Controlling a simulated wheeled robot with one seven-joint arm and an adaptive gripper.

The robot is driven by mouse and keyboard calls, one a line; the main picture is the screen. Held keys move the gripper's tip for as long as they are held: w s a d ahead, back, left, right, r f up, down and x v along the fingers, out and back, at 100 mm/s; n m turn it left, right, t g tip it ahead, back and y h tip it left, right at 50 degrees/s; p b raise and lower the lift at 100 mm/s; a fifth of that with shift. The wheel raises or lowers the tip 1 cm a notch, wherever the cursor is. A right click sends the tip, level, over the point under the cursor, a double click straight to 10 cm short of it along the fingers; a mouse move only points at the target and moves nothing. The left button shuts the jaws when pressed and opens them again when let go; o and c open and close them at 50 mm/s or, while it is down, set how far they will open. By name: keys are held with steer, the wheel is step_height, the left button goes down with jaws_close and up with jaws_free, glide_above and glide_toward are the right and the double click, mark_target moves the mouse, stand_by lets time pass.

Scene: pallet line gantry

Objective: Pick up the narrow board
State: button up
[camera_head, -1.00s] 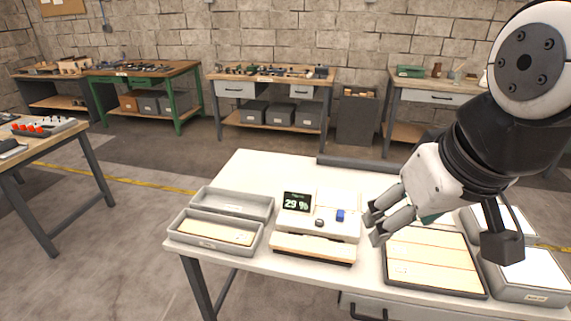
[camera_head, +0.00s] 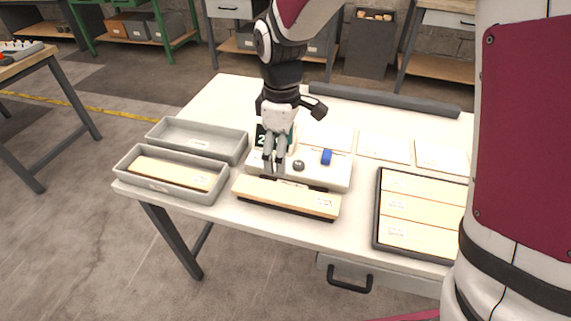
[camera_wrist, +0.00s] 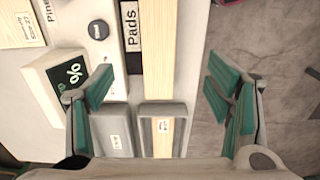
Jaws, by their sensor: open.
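A narrow pale board (camera_head: 287,198) lies across the dark pads at the front of the white meter (camera_head: 325,172). It also shows in the wrist view (camera_wrist: 160,45), running lengthwise between my fingers. Another narrow board (camera_head: 172,173) lies in the front grey tray (camera_head: 130,186) to the left. My gripper (camera_head: 274,163) is above the meter's left part, pointing down, just behind the board on the pads. In the wrist view my gripper (camera_wrist: 160,72) is open, its green-padded fingers wide apart on either side of that board, with nothing held.
A second grey tray (camera_head: 199,141) behind the first looks empty. A dark-rimmed tray (camera_head: 376,225) with wider boards stands at the right. The meter carries a knob (camera_head: 298,165) and a blue part (camera_head: 327,157). A dark rail (camera_head: 385,101) runs along the table's back.

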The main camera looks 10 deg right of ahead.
glide_above(285, 193)
steer(key=f, duration=0.9)
steer(key=shift+a, duration=0.3)
steer(key=shift+s+d+f, duration=0.1)
steer(key=shift+d+f, duration=0.1)
steer(key=shift+f, duration=1.1)
steer(key=shift+d+f, duration=0.15)
steer(key=shift+f, duration=1.1)
steer(key=c, duration=1.5)
steer(key=shift+r, duration=0.2)
